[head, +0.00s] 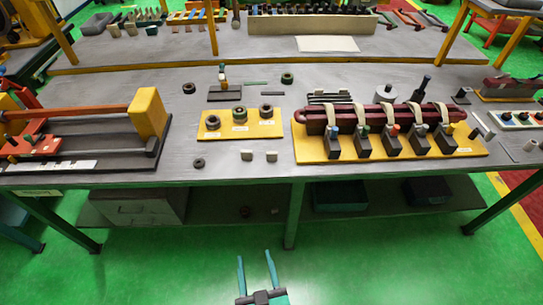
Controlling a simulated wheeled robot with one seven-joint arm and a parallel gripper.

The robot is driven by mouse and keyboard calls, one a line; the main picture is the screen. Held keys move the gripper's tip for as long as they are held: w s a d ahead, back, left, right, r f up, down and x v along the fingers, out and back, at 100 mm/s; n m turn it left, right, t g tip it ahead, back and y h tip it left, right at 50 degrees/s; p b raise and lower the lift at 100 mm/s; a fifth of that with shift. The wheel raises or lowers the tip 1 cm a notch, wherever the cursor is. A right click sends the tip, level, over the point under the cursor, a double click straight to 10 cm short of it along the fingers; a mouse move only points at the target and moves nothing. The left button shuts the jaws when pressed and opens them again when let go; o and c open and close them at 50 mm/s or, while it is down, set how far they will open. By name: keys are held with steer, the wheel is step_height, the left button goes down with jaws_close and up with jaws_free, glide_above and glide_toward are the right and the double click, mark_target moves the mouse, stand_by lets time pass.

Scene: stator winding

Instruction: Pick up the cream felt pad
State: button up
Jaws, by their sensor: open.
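My gripper (254,255) is at the bottom centre of the head view. Its two teal fingers are spread apart with nothing between them. It is in front of the bench, well apart from the blocks.
A yellow plate (216,133) with dark rings stands behind the blocks. Right of them, a yellow base (310,152) carries a maroon coil (318,121) with cream straps and dark clamps. A loose dark ring (199,163) lies left.

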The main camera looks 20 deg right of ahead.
steer(key=w+d+r+m+h, duration=0.1)
steer(key=w+d+r, duration=0.15)
steer(key=w, duration=0.35)
steer(key=w+d+r, duration=0.2)
steer(key=w+d, duration=0.2)
steer(key=w, duration=0.2)
steer(key=m+g+h, duration=0.1)
steer(key=g, duration=0.1)
glide_toward(272, 154)
steer(key=x, duration=0.3)
steer(key=shift+w+a+f, duration=0.15)
steer(key=shift+w+f, duration=0.1)
steer(key=shift+f, duration=0.05)
steer(key=shift+w+f, duration=0.2)
steer(key=shift+w, duration=0.2)
steer(key=w, duration=0.1)
steer(key=w+d+f, duration=0.1)
steer(key=shift+w+d+f, duration=0.15)
steer(key=shift+w+d, duration=0.2)
steer(key=shift+w+f, duration=0.2)
steer(key=shift+w, duration=0.3)
steer(key=c, duration=1.1)
steer(key=shift+c, duration=0.5)
steer(key=shift+w+r, duration=0.1)
steer(key=shift+w, duration=0.05)
